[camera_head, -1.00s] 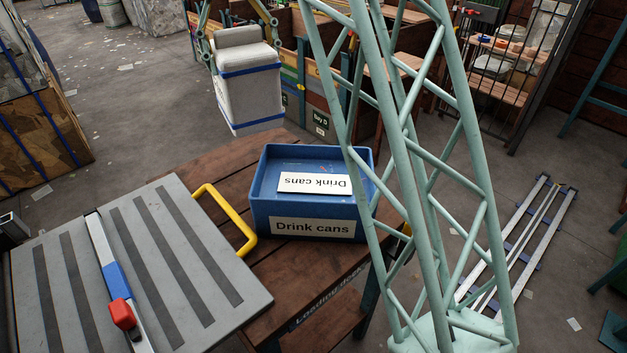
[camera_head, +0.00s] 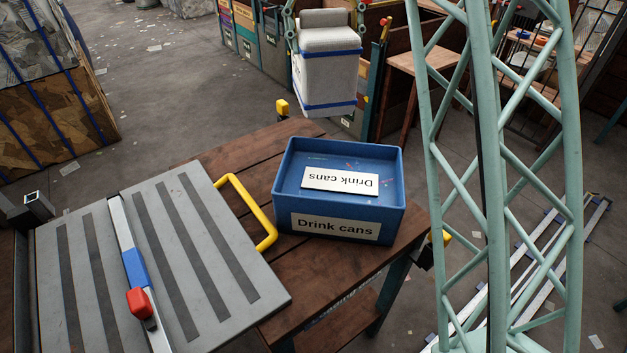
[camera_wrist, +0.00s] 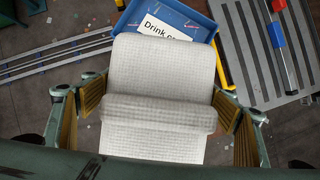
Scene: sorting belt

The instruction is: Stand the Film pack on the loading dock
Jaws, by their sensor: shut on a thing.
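The Film pack (camera_head: 328,80) is a pale grey-white block with blue bands and a rounded top. It also shows in the wrist view (camera_wrist: 160,75), between the fingers. My gripper (camera_head: 325,32) is shut on its upper part, one finger on each side, and holds it upright in the air. The pack appears beyond the far edge of the loading dock, in the upper middle of the head view. The loading dock (camera_head: 290,268) is a brown plank table with a partly hidden label on its front edge. In the wrist view, the fingers (camera_wrist: 160,108) flank the pack.
A blue "Drink cans" bin (camera_head: 340,224) holding a card stands on the dock. A grey ribbed board (camera_head: 185,250) with a yellow handle (camera_head: 262,215) covers the left side. Bare planks show behind and in front of the bin. A green lattice column (camera_head: 500,180) rises at right.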

